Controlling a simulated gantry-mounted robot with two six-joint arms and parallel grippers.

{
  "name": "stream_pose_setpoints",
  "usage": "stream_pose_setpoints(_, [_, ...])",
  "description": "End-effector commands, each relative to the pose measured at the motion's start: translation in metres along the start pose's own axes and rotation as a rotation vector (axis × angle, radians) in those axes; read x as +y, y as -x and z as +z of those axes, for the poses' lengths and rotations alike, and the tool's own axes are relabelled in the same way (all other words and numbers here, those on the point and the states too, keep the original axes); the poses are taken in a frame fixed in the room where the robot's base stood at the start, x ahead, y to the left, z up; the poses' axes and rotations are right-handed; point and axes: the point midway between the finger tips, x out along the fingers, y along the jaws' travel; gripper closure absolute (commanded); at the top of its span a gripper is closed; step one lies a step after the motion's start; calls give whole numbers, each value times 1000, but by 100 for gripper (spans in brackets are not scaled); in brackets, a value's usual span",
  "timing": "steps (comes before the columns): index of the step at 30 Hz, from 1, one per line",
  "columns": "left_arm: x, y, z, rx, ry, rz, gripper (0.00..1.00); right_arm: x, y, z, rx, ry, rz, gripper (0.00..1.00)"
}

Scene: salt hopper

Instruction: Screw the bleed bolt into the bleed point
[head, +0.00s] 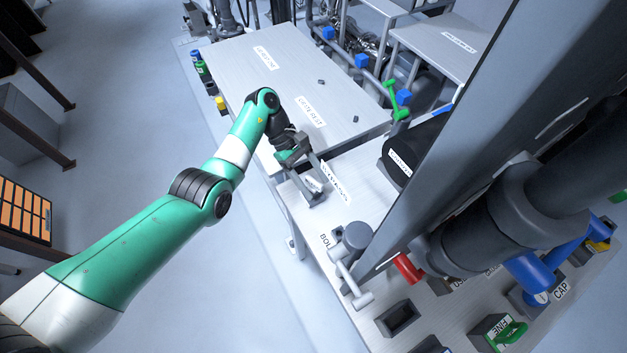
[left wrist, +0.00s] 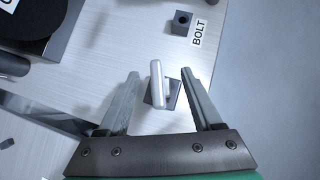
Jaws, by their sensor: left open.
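My left gripper (head: 314,190) is open over the corner of the pale bench. In the left wrist view its two fingers (left wrist: 157,80) stand on either side of the silver bleed bolt (left wrist: 157,84), with a gap on each side. The bolt's long bar-shaped head stands over a small dark square block (left wrist: 173,92), apparently the bleed point. The gripper hides part of this in the head view, where the bolt (head: 313,184) is a small bright piece. How deep the bolt sits cannot be told. My right gripper is not in view.
A dark block with an empty hole (left wrist: 182,20) stands beside a BOLT label (left wrist: 199,32). A dark round part (left wrist: 28,25) lies at upper left. In the head view, a silver T-shaped handle (head: 347,276) and a dark open box (head: 397,318) stand nearer. The left table (head: 230,60) is mostly clear.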

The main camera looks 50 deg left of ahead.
Motion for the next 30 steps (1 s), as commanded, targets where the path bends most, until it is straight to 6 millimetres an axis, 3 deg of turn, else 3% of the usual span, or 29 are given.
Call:
stream_pose_setpoints(5, [1,22,1,1,0,3,34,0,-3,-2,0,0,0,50])
stream_pose_setpoints(12, [1,80,1,1,1,3,34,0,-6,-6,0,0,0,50])
stream_pose_setpoints(16, [1,103,0,0,1,1,34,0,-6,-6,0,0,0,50])
stream_pose_setpoints(21, [0,116,0,0,0,1,34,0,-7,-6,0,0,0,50])
stream_pose_setpoints(30, [0,116,0,0,6,1,38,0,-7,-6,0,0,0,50])
